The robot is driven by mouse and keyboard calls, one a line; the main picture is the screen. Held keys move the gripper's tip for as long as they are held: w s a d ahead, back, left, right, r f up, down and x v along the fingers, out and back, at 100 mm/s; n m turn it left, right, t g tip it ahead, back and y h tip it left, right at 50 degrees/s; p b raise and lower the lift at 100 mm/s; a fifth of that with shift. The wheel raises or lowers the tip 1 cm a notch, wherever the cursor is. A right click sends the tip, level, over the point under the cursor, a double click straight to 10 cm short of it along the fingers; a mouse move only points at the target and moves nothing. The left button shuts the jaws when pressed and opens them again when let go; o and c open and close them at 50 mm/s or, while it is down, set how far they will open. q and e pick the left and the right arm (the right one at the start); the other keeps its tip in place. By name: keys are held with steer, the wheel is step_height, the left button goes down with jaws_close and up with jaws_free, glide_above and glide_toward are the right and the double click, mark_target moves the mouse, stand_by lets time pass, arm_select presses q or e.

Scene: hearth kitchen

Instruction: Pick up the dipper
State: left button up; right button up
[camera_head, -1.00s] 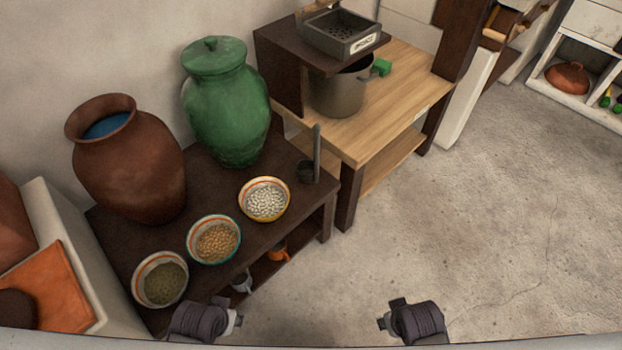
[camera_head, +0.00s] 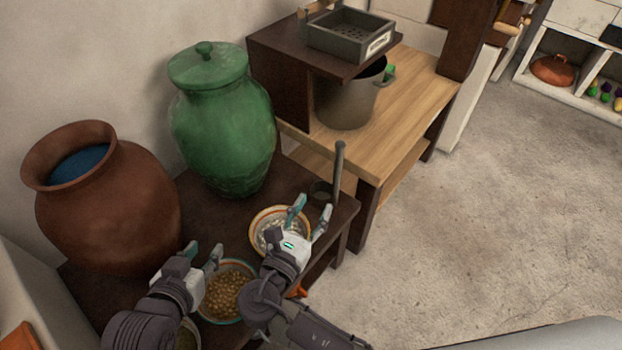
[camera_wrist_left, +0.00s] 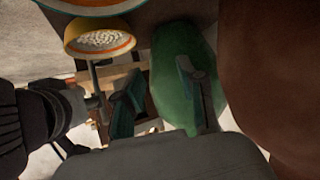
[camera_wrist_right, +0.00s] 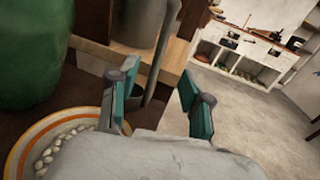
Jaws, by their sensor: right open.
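The dipper is a dark grey ladle with a long upright handle (camera_head: 338,175), standing on the right end of the dark low table (camera_head: 155,258). Its cup is partly hidden in the head view. In the right wrist view the handle (camera_wrist_right: 162,52) rises between the fingertips, farther off, with the cup partly behind the left finger. My right gripper (camera_head: 313,207) is open and empty, over the bowl of white beans and just short of the dipper. My left gripper (camera_head: 203,252) is open and empty, above the table near the bowl of yellowish grains.
The bowl of white beans (camera_head: 258,219) and bowl of yellowish grains (camera_head: 240,266) sit under my grippers. A green lidded jar (camera_head: 222,130) and brown water jar (camera_head: 105,205) stand behind. A wooden table (camera_head: 405,100) with a metal pot (camera_head: 345,103) lies beyond the dipper.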

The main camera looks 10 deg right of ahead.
mark_target(336, 170)
steer(key=b+x, duration=0.1)
steer(key=x, duration=0.7)
steer(key=shift+s+d+b, duration=0.15)
steer(key=shift+b, duration=0.25)
steer(key=shift+w+d, duration=0.15)
steer(key=shift+w, duration=0.15)
steer(key=b+x, duration=0.2)
steer(key=x, duration=0.2)
steer(key=shift+w+d+f, duration=0.1)
steer(key=shift+w+f, duration=0.05)
steer(key=shift+f, duration=0.05)
steer(key=shift+w+d, duration=0.15)
steer(key=shift+w, duration=0.1)
arm_select(q)
steer(key=w+d+r+t+h, duration=0.1)
steer(key=r+t, duration=0.4)
steer(key=r, duration=0.2)
steer(key=w+d+r+t+h, duration=0.2)
steer(key=r+t, duration=0.3)
steer(key=r, duration=0.3)
steer(key=shift+d+r+h, duration=0.25)
steer(key=shift+r+h, duration=0.05)
arm_select(e)
jaws_close()
